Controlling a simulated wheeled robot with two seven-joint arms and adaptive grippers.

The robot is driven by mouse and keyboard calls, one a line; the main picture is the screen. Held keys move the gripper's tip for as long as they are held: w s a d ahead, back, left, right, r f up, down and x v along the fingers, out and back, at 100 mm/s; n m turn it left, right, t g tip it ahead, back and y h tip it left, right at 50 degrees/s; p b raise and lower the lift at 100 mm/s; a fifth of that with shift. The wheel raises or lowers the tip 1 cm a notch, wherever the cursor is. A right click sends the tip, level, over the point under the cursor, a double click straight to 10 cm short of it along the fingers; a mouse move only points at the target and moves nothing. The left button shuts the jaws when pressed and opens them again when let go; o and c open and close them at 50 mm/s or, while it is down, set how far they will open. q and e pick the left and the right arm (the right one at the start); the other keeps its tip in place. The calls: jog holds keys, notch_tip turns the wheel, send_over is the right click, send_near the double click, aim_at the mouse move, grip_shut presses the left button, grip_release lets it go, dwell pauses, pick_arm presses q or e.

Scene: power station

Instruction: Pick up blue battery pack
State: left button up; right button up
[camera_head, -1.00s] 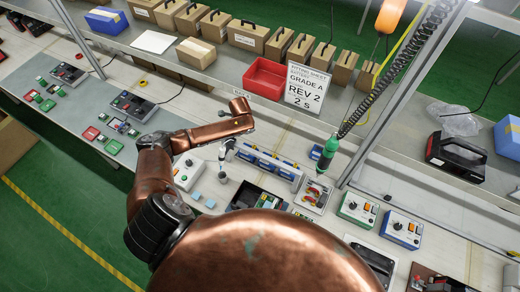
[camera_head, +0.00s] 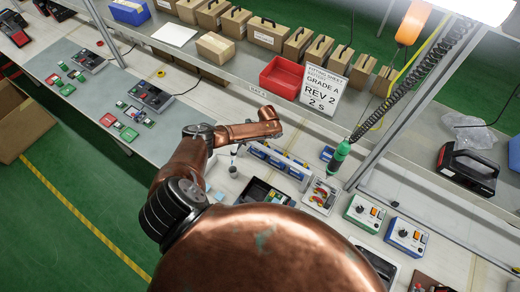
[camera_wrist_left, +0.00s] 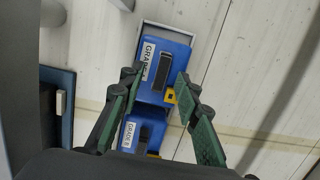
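Blue battery packs (camera_head: 272,158) stand in a row on the bench in the head view. In the left wrist view, one blue battery pack (camera_wrist_left: 177,64) with a black handle, a yellow part and a white GRADE label lies ahead of and between the fingers. A second blue pack (camera_wrist_left: 153,134), labelled GRADE B, lies nearer, partly hidden by the gripper. My left gripper (camera_wrist_left: 157,88) is open, its green-padded fingers apart on either side of the packs. Whether they touch cannot be told. In the head view it hangs small beside the row's left end. My right gripper is out of view.
A green hanging tool (camera_head: 340,156) and a tray of parts (camera_head: 320,196) stand right of the packs. A black open case (camera_head: 264,192) is in front. A red bin (camera_head: 282,77) and cardboard boxes (camera_head: 215,47) fill the shelf behind.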

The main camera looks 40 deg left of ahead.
pick_arm(q)
jog(key=shift+c, duration=0.4)
grip_shut()
dwell(0.6)
